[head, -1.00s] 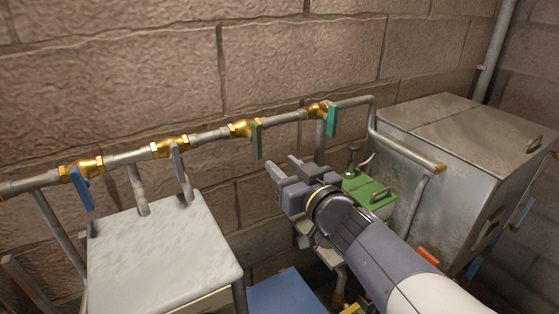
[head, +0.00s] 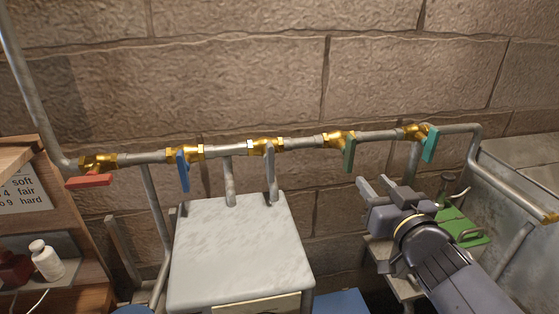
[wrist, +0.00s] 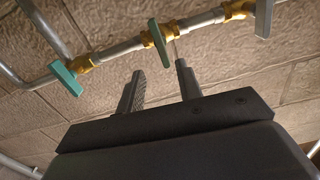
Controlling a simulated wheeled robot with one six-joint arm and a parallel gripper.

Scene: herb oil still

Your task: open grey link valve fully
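The grey link valve is a brass valve (head: 266,146) in the middle of the wall pipe. Its grey handle (head: 270,172) hangs down, crosswise to the pipe, behind the pale box's back edge. In the wrist view the grey handle (wrist: 265,16) is at the top right, partly cut off. My gripper (head: 374,187) is open and empty, below the pipe and to the right of the grey handle. It is nearer the green handle (head: 349,154). The wrist view shows both fingers (wrist: 160,85) apart, with the green handle (wrist: 160,42) beyond them. Nothing is touched.
On the same pipe are a red handle (head: 88,181) lying along it, and blue (head: 183,171) and teal (head: 430,144) handles hanging down. A pale box (head: 240,250) stands below the grey valve. A green-topped unit (head: 460,229) is beside my arm. A wooden shelf (head: 75,245) stands left.

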